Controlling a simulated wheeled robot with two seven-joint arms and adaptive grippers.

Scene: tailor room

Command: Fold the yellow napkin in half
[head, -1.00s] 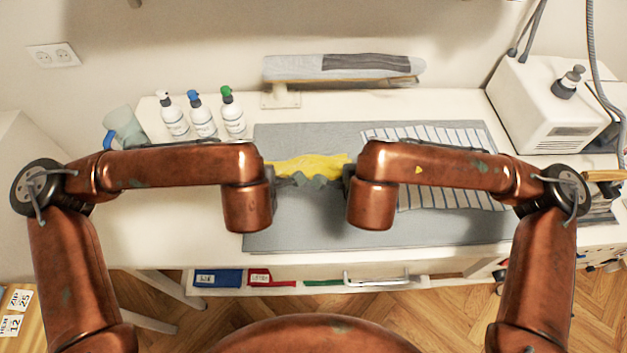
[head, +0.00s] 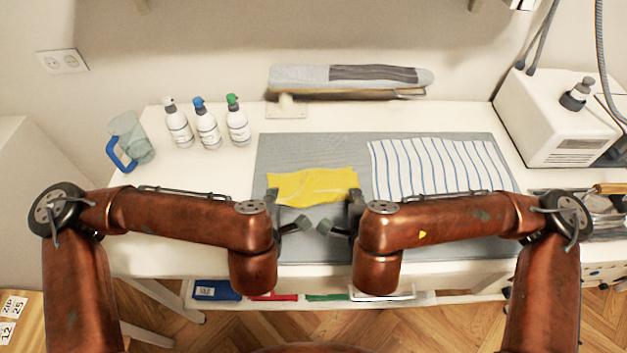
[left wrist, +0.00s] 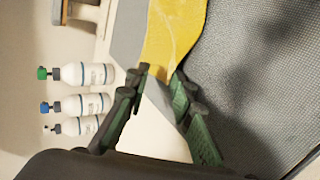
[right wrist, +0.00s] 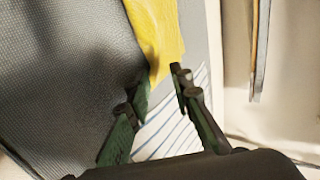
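The yellow napkin (head: 315,185) lies as a wide, short rectangle on the grey mat (head: 300,148), with slight wrinkles and uneven edges. I cannot tell whether its layers line up. My left gripper (head: 286,210) is at its near left corner, with spread fingers and nothing clamped. The left wrist view shows the napkin (left wrist: 175,30) just beyond those fingertips. My right gripper (head: 341,212) is at the near right corner, also with spread fingers. The right wrist view shows the napkin (right wrist: 157,35) beyond its tips. The inner fingers of both grippers are close together.
A striped cloth (head: 437,168) lies on the mat to the right of the napkin. Several bottles (head: 207,124) and a jug (head: 130,140) stand at the back left. A small ironing board (head: 350,78) is behind, and a white machine (head: 555,115) is at the back right.

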